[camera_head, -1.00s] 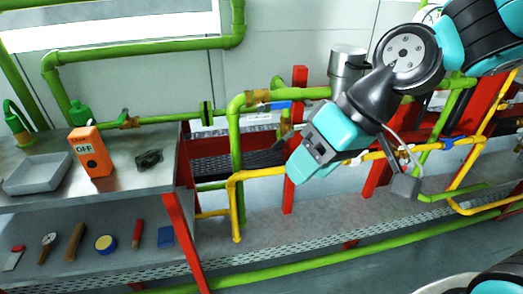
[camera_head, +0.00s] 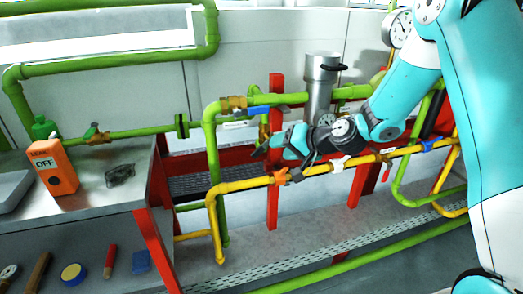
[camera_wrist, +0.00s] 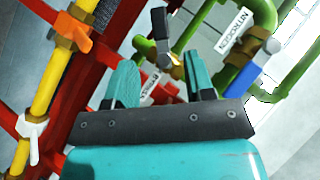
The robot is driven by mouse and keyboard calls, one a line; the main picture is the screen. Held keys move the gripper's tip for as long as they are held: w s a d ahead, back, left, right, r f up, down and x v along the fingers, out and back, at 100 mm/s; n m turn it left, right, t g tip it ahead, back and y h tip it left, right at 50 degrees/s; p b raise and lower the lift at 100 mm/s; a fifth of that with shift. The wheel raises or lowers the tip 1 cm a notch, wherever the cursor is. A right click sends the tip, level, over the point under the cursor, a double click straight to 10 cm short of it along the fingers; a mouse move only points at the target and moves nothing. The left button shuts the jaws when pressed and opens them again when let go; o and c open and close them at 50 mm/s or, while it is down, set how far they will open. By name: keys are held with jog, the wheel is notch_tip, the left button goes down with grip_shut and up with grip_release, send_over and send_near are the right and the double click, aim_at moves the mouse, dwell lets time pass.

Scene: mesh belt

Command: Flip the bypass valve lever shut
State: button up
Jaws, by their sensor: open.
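My gripper (camera_wrist: 158,78) is open and empty, with one teal finger on each side. In the head view my gripper (camera_head: 264,148) is at the pipes, just below the upper green pipe. A dark valve lever (camera_wrist: 158,24) with a grey hub stands beyond the fingertips in the wrist view, on a small brass valve (camera_wrist: 178,68) on a green branch pipe. It lines up with the gap, apart from the fingers as far as I can tell. A white label between the fingers is partly hidden, and I cannot read it.
A blue lever (camera_wrist: 235,80) sits on a green pipe beside a nitrogen label (camera_wrist: 235,32). A yellow pipe (camera_head: 240,186) carries an orange-handled valve (camera_head: 281,177) and a white-handled one (camera_head: 338,164). A red post (camera_head: 273,200) stands close by. An orange OFF box (camera_head: 53,168) stands on the bench.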

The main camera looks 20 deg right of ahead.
aim_at(261, 151)
jog(key=x, duration=0.8)
jog(key=shift+w+a+f+p, duration=0.15)
jog(key=shift+w+a+p, duration=0.1)
jog(key=shift+p, duration=0.1)
grip_shut()
jog(key=shift+d, duration=0.1)
